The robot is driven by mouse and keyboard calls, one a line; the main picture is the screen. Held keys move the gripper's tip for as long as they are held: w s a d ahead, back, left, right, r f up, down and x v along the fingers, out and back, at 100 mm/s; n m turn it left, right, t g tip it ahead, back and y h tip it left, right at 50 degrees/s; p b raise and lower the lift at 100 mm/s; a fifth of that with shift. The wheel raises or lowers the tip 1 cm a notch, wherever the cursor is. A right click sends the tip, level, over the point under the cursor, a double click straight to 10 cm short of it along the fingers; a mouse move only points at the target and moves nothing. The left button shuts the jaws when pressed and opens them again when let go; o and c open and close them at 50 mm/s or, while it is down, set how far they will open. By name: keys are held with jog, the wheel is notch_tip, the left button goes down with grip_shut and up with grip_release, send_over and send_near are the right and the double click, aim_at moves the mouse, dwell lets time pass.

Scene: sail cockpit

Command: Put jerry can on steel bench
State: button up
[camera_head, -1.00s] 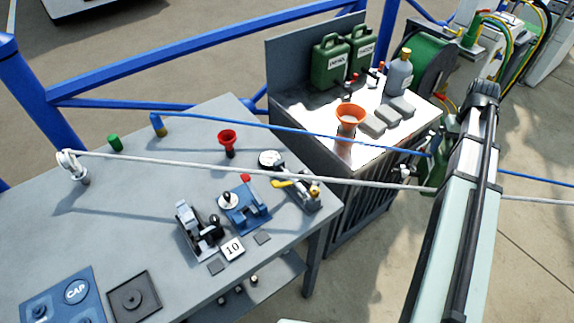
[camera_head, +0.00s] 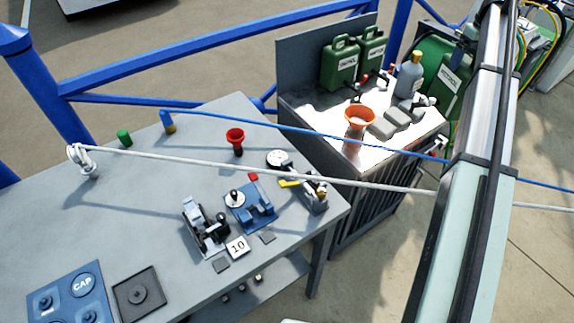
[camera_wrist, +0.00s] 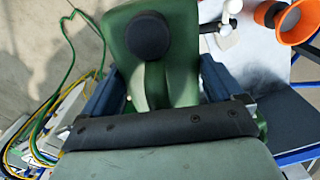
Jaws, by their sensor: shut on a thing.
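My gripper (camera_wrist: 160,88) is shut on a green jerry can (camera_wrist: 182,70) with a black cap; its two dark blue fingers lie on either side of it. In the head view the labelled can (camera_head: 449,84) is held up at the right end of the steel bench (camera_head: 340,140), partly behind my arm. The gripper itself is hidden there. The bench has a bright top and a grey back panel. In the wrist view its bright top (camera_wrist: 257,55) lies to the right of the can. Two more green jerry cans (camera_head: 340,66) (camera_head: 371,50) stand at the bench's back.
An orange funnel (camera_head: 360,118), a grey bottle (camera_head: 409,76) and grey blocks (camera_head: 391,122) occupy the bench top. A blue line (camera_head: 300,134) and a white rope (camera_head: 260,172) cross in front. A grey table (camera_head: 120,200) with fittings stands left. Blue rails (camera_head: 210,56) run behind.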

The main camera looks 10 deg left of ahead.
jog(key=w+a+r+n, duration=0.1)
jog(key=a+r+n, duration=0.15)
jog(key=a, duration=2.55)
jog(key=s+a+n, duration=0.2)
jog(key=s+a, duration=0.4)
jog(key=a, duration=0.7)
jog(key=s+a+n, duration=0.1)
jog(key=s+a, duration=0.5)
jog(key=a, duration=0.7)
jog(key=s+a+n, duration=0.2)
jog(key=s+a, duration=0.4)
jog(key=a, duration=0.7)
jog(key=s+a, duration=1.1)
jog(key=s, duration=0.3)
jog(key=s+a+f+m, duration=0.1)
jog(key=s+f+m, duration=0.15)
jog(key=s, duration=1.35)
jog(key=shift+m, duration=0.3)
jog(key=shift+w+a+f, duration=0.15)
jog(key=shift+f, duration=2.3)
